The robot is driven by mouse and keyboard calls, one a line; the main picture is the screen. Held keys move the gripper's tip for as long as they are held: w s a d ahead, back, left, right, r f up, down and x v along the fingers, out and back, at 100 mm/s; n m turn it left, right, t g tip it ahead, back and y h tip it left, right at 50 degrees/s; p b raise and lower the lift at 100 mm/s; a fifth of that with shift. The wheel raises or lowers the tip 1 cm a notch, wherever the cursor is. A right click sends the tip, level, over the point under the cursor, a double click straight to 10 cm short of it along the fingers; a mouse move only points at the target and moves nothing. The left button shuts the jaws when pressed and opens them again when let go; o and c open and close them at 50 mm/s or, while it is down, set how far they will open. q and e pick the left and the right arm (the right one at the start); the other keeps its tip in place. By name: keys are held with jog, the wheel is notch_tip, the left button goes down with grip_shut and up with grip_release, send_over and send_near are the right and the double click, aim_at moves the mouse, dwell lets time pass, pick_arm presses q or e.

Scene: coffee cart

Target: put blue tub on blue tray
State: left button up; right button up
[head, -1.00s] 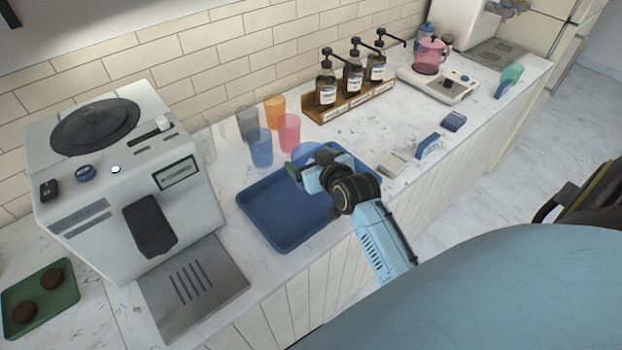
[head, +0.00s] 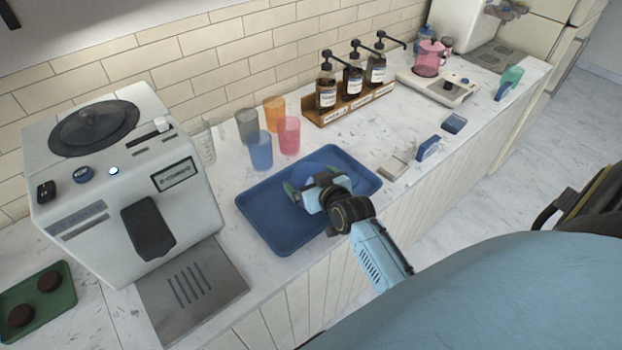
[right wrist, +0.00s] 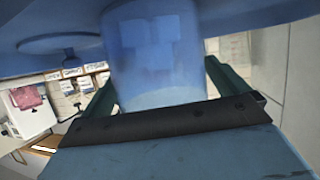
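The blue tub (head: 312,170) is at the right half of the blue tray (head: 262,222), partly hidden behind my right gripper (head: 309,187). In the right wrist view the tub (right wrist: 155,60) fills the space between the two green fingers of the right gripper (right wrist: 160,85), which press close to its sides. The tray's blue surface (right wrist: 265,12) shows along the top of that view, and the tub's end meets it or is very near it. My left gripper is not in view.
Several coloured cups, including a blue one (head: 261,152) and a pink one (head: 289,136), stand behind the tray. A white coffee machine (head: 110,190) is to the left. A syrup bottle rack (head: 350,108) stands behind. The tray's left half is clear.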

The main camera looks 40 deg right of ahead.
jog(key=shift+r, duration=0.15)
jog(key=v, duration=1.2)
jog(key=shift+p, duration=0.35)
